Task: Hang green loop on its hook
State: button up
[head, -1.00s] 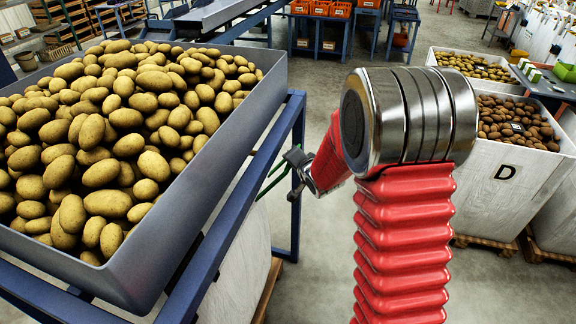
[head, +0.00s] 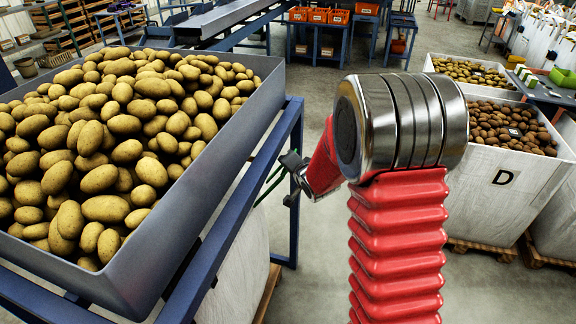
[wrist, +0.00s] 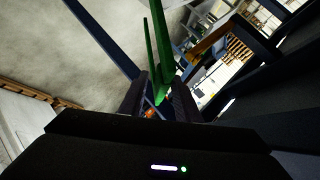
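My gripper (head: 290,165) is at the end of my red arm, beside the blue frame of the potato hopper. In the wrist view its two dark fingers (wrist: 159,98) stand either side of the green loop (wrist: 163,45), and it appears shut on it. The loop's strands run up and away from between the fingertips. In the head view the green loop (head: 270,184) shows as thin strands reaching left and down from the gripper toward the frame. No hook can be made out in either view.
The grey hopper (head: 205,200) full of potatoes stands on a blue frame (head: 296,130) at the left. A white crate marked D (head: 480,185) holds potatoes at the right. Blue stands with orange bins (head: 338,17) are at the back. Grey floor lies clear between.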

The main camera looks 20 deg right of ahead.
jog(key=shift+s, duration=0.1)
jog(key=v, duration=1.3)
jog(key=shift+s+r, duration=0.15)
jog(key=shift+s, duration=0.1)
jog(key=shift+r, duration=0.1)
jog(key=s+a+r+n+g, duration=0.2)
jog(key=s+r+n, duration=0.1)
jog(key=s, duration=0.6)
jog(key=s+a+r+n+g, duration=0.2)
jog(key=s+a+n, duration=0.1)
jog(key=s, duration=0.5)
jog(key=s+a+r+n+g, duration=0.2)
jog(key=s+n, duration=0.3)
jog(key=s, duration=0.4)
jog(key=shift+s+a+r+g+h, duration=0.3)
jog(key=shift+a+r+g, duration=0.15)
jog(key=shift+r, duration=0.35)
jog(key=shift+d, duration=0.1)
